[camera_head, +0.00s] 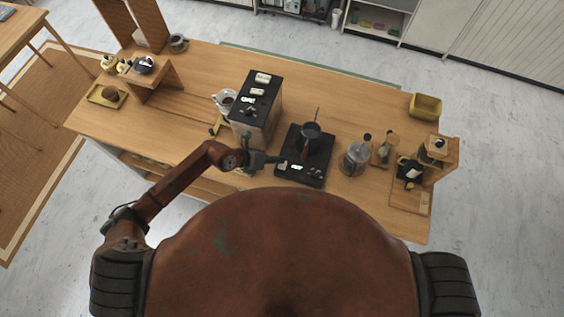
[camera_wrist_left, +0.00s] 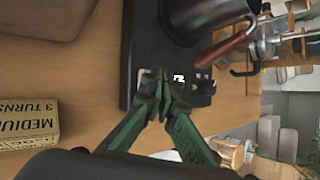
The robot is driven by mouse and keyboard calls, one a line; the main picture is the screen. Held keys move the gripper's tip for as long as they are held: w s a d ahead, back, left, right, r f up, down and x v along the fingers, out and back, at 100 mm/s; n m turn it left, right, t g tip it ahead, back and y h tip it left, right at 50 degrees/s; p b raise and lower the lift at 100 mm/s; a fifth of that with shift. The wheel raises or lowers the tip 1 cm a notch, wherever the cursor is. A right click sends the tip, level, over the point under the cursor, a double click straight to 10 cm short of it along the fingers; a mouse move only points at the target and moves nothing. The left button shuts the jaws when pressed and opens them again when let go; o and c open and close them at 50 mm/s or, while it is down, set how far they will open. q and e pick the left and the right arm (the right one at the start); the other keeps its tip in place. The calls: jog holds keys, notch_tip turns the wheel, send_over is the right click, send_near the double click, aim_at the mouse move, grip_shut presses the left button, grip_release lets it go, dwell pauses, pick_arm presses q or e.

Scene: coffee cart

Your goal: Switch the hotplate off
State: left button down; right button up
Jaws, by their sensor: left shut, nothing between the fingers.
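The black hotplate (camera_head: 318,172) sits on the wooden counter, right of the dark coffee machine. It also shows in the left wrist view (camera_wrist_left: 143,45). A dark kettle (camera_head: 311,131) stands on it, and its body (camera_wrist_left: 195,15) and brown handle show in the left wrist view. A small lit display (camera_wrist_left: 179,78) and controls are at the hotplate's front edge. My left gripper (camera_head: 283,164) is shut and empty. Its green fingertips (camera_wrist_left: 160,75) are at the front edge, right by the display; whether they touch it I cannot tell. My right gripper is not in view.
The coffee machine (camera_head: 256,100) stands close left of the hotplate. A glass press (camera_head: 356,156) and a wooden stand (camera_head: 438,152) are to the right. A yellow box (camera_wrist_left: 28,125) lies on the counter in the left wrist view. The counter behind the kettle is clear.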

pick_arm(q)
jog(key=shift+r, duration=0.1)
notch_tip(320, 180, up, 2)
jog(key=shift+r+p, duration=0.1)
jog(key=shift+p, duration=0.9)
notch_tip(320, 180, up, 4)
jog(key=p, duration=0.3)
